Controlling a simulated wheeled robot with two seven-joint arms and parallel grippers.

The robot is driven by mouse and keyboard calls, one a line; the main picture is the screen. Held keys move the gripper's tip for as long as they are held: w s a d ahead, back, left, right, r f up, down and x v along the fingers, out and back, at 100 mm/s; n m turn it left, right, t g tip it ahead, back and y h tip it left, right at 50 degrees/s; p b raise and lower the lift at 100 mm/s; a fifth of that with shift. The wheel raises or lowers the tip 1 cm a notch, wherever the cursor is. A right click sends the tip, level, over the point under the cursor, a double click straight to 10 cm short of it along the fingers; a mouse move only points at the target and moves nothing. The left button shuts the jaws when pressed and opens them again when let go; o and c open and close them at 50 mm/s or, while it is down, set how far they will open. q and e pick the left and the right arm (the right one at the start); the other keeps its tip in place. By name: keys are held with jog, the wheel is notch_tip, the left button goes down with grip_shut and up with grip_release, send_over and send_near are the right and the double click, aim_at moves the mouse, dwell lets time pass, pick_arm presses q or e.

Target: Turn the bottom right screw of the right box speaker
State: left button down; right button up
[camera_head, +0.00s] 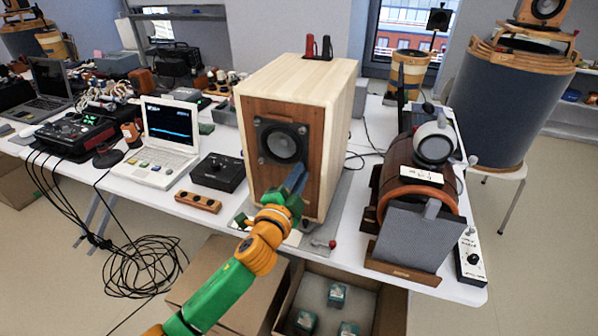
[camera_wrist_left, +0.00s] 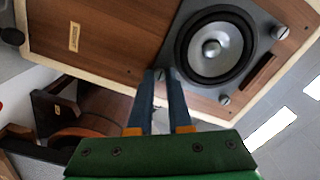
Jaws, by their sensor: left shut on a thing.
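The box speaker (camera_head: 318,100) stands upright on the table, a pale wooden box with a brown front panel. Its dark round cone (camera_head: 283,146) sits in a grey square plate. My left gripper (camera_head: 295,178) reaches up to the plate's lower right corner in the head view and covers that corner. In the left wrist view, the cone (camera_wrist_left: 214,46) is close and tilted. There my left gripper (camera_wrist_left: 165,76) has its blue fingers closed around a small screw at the plate's corner. Other screws show at the plate's corners, one (camera_wrist_left: 224,99) right of the fingers. My right gripper is not in view.
A barrel-shaped brown device (camera_head: 408,180) with a grey mesh panel (camera_head: 415,238) stands right of the speaker. A small black box (camera_head: 218,172) and a laptop (camera_head: 165,138) stand to the left. A red-knobbed piece (camera_head: 331,244) lies near the table's front edge.

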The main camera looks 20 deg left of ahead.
pick_arm(q)
jog(key=shift+m, duration=0.6)
jog(key=c, duration=0.8)
grip_release()
jog(key=shift+c, duration=0.2)
jog(key=shift+s, duration=0.1)
jog(key=s, duration=0.7)
jog(key=shift+a, duration=0.1)
